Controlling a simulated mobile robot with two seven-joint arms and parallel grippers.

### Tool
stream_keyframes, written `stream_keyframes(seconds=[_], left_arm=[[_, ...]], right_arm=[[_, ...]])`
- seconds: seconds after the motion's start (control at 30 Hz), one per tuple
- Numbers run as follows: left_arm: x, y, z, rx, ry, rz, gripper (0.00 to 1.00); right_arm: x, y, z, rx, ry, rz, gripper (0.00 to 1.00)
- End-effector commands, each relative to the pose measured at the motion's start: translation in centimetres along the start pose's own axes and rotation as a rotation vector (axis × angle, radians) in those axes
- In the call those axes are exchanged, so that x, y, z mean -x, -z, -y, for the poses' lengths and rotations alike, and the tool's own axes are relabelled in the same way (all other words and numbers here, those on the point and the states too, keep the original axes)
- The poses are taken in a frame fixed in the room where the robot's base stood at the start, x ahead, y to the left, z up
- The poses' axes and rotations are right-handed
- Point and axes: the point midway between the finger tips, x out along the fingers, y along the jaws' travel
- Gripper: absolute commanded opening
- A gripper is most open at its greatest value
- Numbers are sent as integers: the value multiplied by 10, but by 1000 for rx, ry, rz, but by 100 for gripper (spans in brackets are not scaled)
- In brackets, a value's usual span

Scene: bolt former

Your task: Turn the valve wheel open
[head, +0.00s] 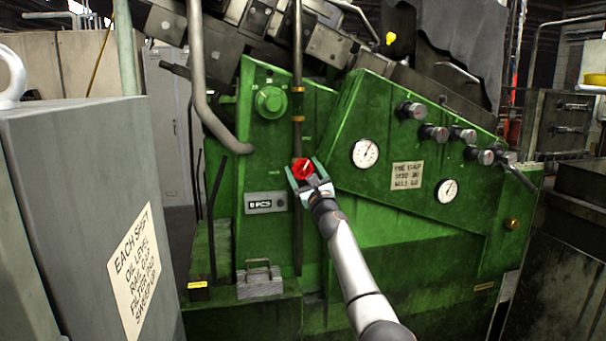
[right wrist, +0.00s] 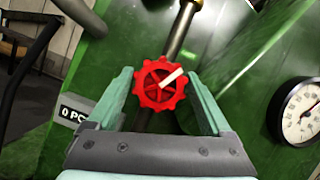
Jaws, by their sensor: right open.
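The red valve wheel (head: 302,169) sits on a thin vertical pipe at the front of the green machine. In the right wrist view the wheel (right wrist: 160,84) has a scalloped rim and a white pointer slanting up to the right. My right gripper (head: 303,169) is open in front of the wheel. In the right wrist view its two pale green fingers (right wrist: 158,88) stand to the left and right of the wheel, with a gap showing on both sides. Whether the fingertips reach as deep as the rim is hard to tell. My left gripper is not in view.
The green machine (head: 400,240) carries two round gauges (head: 365,153) and several knobs (head: 433,132) right of the wheel. A bent grey pipe (head: 205,95) comes down on the left. A grey cabinet (head: 80,150) stands close at the left front. A dark cabinet (head: 560,250) is at the right.

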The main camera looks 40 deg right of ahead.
Motion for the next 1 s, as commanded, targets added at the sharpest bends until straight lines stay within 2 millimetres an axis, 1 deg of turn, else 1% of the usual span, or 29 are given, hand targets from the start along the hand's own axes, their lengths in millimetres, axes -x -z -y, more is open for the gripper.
stream_keyframes(seconds=[0.17, 0.33, 0.9, 0.93, 1.0], left_arm=[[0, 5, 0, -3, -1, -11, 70], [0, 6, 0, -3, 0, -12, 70], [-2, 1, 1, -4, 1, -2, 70], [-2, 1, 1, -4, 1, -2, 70], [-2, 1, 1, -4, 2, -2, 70]], right_arm=[[-2, -1, 0, 0, 0, 1, 84], [-2, -1, 0, 0, 0, 1, 83], [-1, 0, 0, 0, 0, 0, 18], [-1, 0, 0, 0, -1, 0, 16], [-1, 0, 0, 1, -1, 0, 16]])
